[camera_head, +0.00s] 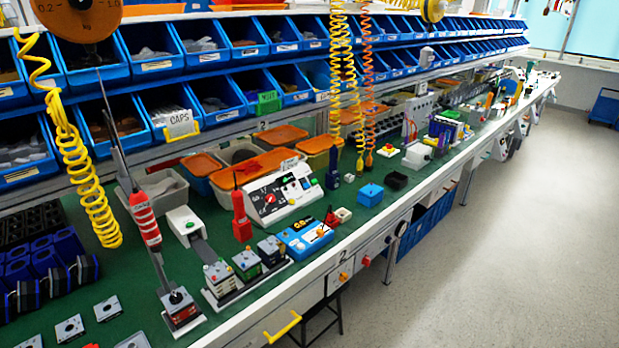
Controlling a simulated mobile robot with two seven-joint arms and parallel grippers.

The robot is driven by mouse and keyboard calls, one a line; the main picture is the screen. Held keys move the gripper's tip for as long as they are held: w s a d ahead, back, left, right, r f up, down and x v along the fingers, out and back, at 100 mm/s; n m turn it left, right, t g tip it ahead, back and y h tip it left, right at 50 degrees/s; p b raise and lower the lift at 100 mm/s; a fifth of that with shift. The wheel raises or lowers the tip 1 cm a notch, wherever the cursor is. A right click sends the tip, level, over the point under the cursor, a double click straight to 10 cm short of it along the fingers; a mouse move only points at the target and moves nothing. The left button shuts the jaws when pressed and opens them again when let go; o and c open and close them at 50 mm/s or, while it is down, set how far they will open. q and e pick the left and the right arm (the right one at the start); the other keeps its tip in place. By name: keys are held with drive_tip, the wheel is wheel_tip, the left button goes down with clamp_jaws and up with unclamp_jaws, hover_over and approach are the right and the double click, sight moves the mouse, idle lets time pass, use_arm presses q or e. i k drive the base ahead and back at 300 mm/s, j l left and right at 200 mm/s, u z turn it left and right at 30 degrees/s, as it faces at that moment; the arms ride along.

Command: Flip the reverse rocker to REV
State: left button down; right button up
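A white sloped control console (312,195) stands on the green bench top near the middle. Its face has a dark panel with a red part on the left and several small coloured controls on the right. I cannot make out which control is the reverse rocker, its position or its lettering. A blue box (292,240) with small controls on its top lies in front of the console, nearer the bench edge. Neither of my grippers shows in this view.
A red and white hanging tool (145,220) stands left of the console, above a small device (181,307). Several small boxed units (246,264) sit near the front edge. Coiled yellow hoses (88,180) hang down. Blue bins (150,45) line the back.

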sight(303, 181)
drive_tip(key=i+l+u, duration=0.1)
drive_tip(key=i+l, duration=0.2)
drive_tip(key=l, duration=0.15)
drive_tip(key=i+l+u, duration=0.1)
drive_tip(key=i+l, duration=0.2)
drive_tip(key=l, duration=0.2)
drive_tip(key=i+l+u, duration=0.1)
drive_tip(key=i+l, duration=0.15)
drive_tip(key=l, duration=0.25)
drive_tip(key=i+l+u, duration=0.1)
drive_tip(key=i+l, duration=0.15)
drive_tip(key=l, duration=0.25)
drive_tip(key=i+l+u, duration=0.1)
drive_tip(key=i+l, duration=0.15)
drive_tip(key=l, duration=0.3)
drive_tip(key=i+l+u, duration=0.1)
drive_tip(key=l, duration=0.45)
drive_tip(key=i+l+u, duration=0.1)
drive_tip(key=i+l, duration=0.2)
drive_tip(key=l, duration=0.3)
drive_tip(key=i+l+u, duration=0.15)
drive_tip(key=l, duration=0.45)
